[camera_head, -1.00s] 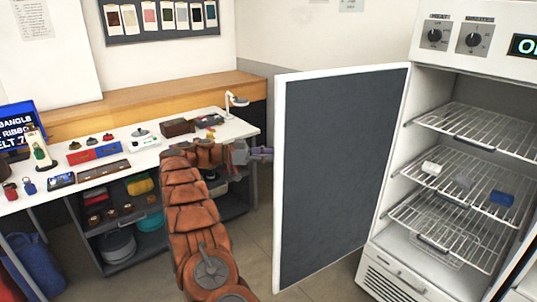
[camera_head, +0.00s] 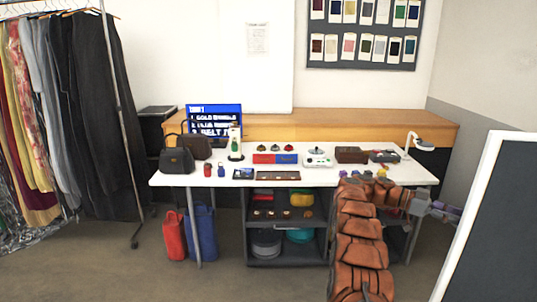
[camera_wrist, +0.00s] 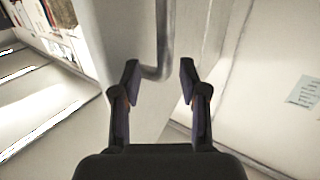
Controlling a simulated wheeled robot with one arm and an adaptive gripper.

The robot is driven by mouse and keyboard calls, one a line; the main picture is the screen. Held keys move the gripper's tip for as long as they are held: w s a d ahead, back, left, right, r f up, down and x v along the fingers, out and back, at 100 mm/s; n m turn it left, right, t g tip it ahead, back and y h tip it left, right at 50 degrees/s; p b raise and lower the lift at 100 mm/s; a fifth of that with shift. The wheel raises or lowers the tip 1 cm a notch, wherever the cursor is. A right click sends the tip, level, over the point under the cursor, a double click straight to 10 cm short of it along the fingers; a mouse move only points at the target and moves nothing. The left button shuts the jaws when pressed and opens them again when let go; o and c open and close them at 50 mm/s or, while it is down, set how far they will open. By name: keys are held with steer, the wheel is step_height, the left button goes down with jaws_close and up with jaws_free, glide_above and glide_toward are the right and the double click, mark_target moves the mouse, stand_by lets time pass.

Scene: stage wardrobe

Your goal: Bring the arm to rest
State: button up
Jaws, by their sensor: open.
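My arm (camera_head: 358,245), in brown segmented covering, rises from the bottom right in the head view. My gripper (camera_head: 452,213) is at its end, right of the white table and close to the left edge of an open door. In the wrist view my gripper (camera_wrist: 160,78) is open, its two dark fingers apart with nothing clasped. A bent grey metal bar (camera_wrist: 163,45) on a white surface shows beyond and between the fingertips. I cannot tell how far it is from them.
The open door (camera_head: 497,225), dark with a white edge, stands at the right. A clothes rack (camera_head: 115,110) stands left. The floor in front (camera_head: 130,275) is clear.

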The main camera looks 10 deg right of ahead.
steer(key=w+a+r+n+t+h, duration=0.2)
steer(key=w+r+n+t+h, duration=0.5)
steer(key=w+r+t, duration=1)
steer(key=w+a+r+n+t+y, duration=0.4)
steer(key=w+a+n+t, duration=0.3)
steer(key=w+a, duration=0.45)
steer(key=s+a+f+n+t+y, duration=0.15)
steer(key=a+n+y, duration=0.4)
steer(key=a, duration=0.65)
steer(key=a+n+t+y, duration=0.35)
steer(key=a+y, duration=0.35)
steer(key=a, duration=0.5)
steer(key=s+a+f+n+g+y, duration=0.2)
steer(key=s+a+f+g+y, duration=0.15)
steer(key=s+a+f, duration=0.55)
steer(key=s+a+f+n+g+y, duration=0.2)
steer(key=s+a+f+g, duration=0.3)
steer(key=s, duration=0.7)
steer(key=s+d+f+g+h, duration=0.1)
steer(key=s+f+g, duration=0.2)
steer(key=s, duration=0.9)
steer(key=s+d+f+g+h, duration=0.1)
steer(key=s+f+g, duration=0.2)
steer(key=s, duration=0.9)
steer(key=s+d+f+g+h, duration=0.1)
steer(key=s+f+g, duration=0.2)
steer(key=s, duration=1)
step_height(320, 180, down, 2)
steer(key=shift+f+g, duration=0.25)
steer(key=shift+g, duration=0.1)
